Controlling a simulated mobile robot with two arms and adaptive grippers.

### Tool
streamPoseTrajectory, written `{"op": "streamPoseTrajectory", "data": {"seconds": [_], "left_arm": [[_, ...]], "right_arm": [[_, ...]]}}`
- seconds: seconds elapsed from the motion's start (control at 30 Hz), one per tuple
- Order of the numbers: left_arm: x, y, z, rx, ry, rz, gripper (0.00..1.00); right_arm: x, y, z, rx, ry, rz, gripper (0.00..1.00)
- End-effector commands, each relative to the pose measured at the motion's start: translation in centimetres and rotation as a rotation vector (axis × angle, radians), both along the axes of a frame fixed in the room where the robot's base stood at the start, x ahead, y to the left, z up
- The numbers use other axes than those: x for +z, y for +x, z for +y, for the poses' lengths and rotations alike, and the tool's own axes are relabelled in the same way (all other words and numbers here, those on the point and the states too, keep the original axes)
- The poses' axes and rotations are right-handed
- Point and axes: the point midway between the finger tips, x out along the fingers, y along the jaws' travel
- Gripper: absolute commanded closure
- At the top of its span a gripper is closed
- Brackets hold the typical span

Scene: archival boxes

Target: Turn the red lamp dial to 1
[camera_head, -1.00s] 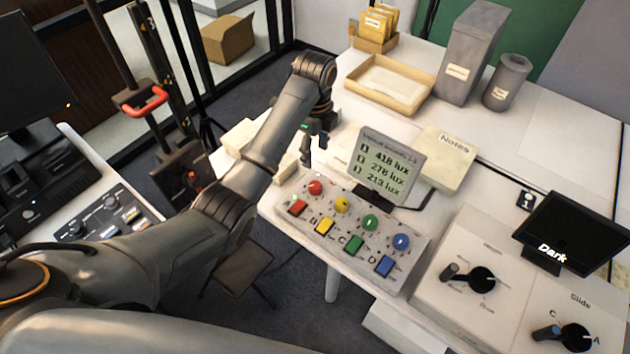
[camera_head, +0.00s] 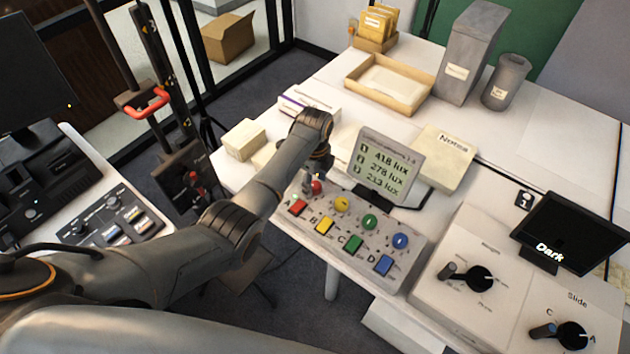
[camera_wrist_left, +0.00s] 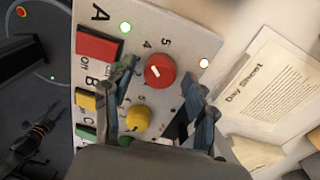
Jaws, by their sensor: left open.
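The red dial (camera_head: 316,187) is a round knob at the top left of the control panel (camera_head: 420,249), above the red button marked A. In the left wrist view the red dial (camera_wrist_left: 160,70) shows a white pointer mark, with numbers such as 4 and 5 printed around it. My left gripper (camera_head: 311,180) is open, just above the dial. In the left wrist view its two fingers (camera_wrist_left: 159,75) are spread on either side of the dial. I cannot tell whether they touch it. My right gripper is not in view.
Yellow (camera_head: 341,204), green (camera_head: 370,222) and blue (camera_head: 400,241) dials sit in a row beside the red one. A lux display (camera_head: 384,164) stands behind the panel. Small boxes (camera_head: 244,139) lie left of my arm. Grey consoles with black knobs (camera_head: 479,279) are at the right.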

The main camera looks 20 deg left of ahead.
Motion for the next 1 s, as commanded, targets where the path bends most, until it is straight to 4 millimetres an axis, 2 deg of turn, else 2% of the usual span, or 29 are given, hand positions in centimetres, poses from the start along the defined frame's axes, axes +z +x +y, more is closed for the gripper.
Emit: {"op": "streamPoseTrajectory", "data": {"seconds": [0.07,0.1,0.3,0.37,0.67,1.0], "left_arm": [[0.0,0.0,0.0,0.0,0.0,0.0,0.44],[0.0,0.0,0.0,0.0,0.0,0.0,0.48],[0.0,0.0,0.0,0.0,0.0,0.0,0.89],[0.0,0.0,0.0,0.001,0.0,0.001,0.99],[0.1,0.0,0.0,0.036,0.0,0.002,0.99],[0.3,-0.1,0.0,0.254,0.001,0.004,0.99]], "right_arm": [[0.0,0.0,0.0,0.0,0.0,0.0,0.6],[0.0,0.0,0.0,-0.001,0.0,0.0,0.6],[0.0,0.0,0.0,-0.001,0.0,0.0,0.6],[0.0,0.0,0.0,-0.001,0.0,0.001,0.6],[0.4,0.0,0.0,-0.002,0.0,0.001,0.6],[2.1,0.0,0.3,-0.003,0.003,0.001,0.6]]}}
